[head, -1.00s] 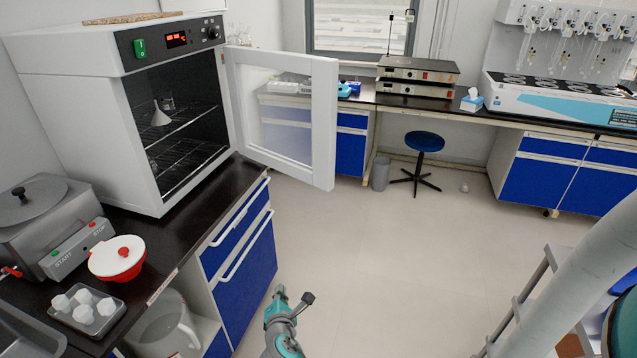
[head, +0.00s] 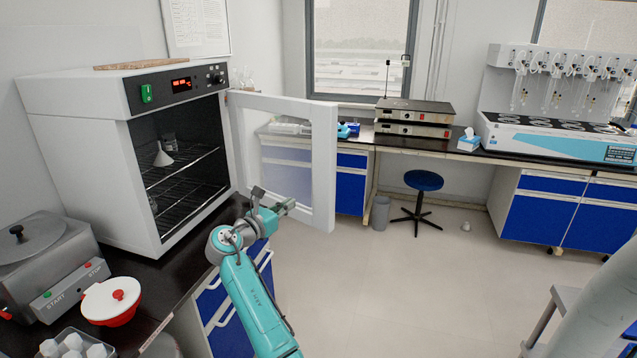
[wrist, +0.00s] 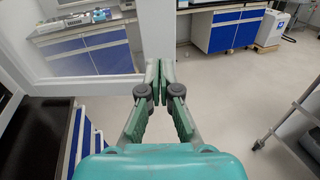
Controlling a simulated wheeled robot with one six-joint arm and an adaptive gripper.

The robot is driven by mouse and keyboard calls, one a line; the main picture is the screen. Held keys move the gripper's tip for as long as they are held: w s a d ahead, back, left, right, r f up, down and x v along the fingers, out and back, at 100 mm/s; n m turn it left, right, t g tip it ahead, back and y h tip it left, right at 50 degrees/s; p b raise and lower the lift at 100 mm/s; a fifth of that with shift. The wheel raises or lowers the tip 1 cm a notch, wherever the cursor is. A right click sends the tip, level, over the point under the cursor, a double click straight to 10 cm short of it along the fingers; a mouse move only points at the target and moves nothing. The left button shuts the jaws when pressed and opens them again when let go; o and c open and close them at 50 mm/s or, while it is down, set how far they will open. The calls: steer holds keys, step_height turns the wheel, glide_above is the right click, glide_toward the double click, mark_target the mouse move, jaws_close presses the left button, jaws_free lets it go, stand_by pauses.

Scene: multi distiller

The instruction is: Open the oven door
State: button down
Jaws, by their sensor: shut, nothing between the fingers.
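The oven (head: 80,160) is a white box with a dark chamber on the left bench in the head view. Its door (head: 325,150), a white frame around a clear pane, stands wide open, swung out to the right. The door's lower frame (wrist: 90,83) also shows in the wrist view. My gripper (head: 288,205) is in front of the lower part of the door, near its bottom corner. In the wrist view my gripper (wrist: 160,72) has its fingertips together with nothing between them, beside the frame's free edge. I cannot tell whether it touches the door.
Inside the oven, a white funnel (head: 162,155) stands on a wire rack. A red-and-white bowl (head: 111,300) and a grey heated bath (head: 45,262) stand on the near left bench. A blue stool (head: 423,182) is by the far bench. The middle floor is clear.

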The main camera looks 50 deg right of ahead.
steer(key=r, duration=0.2)
glide_toward(324, 178)
steer(key=shift+g, duration=0.3)
steer(key=d, duration=0.7)
steer(key=shift+w+d+f, duration=0.1)
steer(key=shift+w, duration=0.1)
steer(key=shift+s+d, duration=0.1)
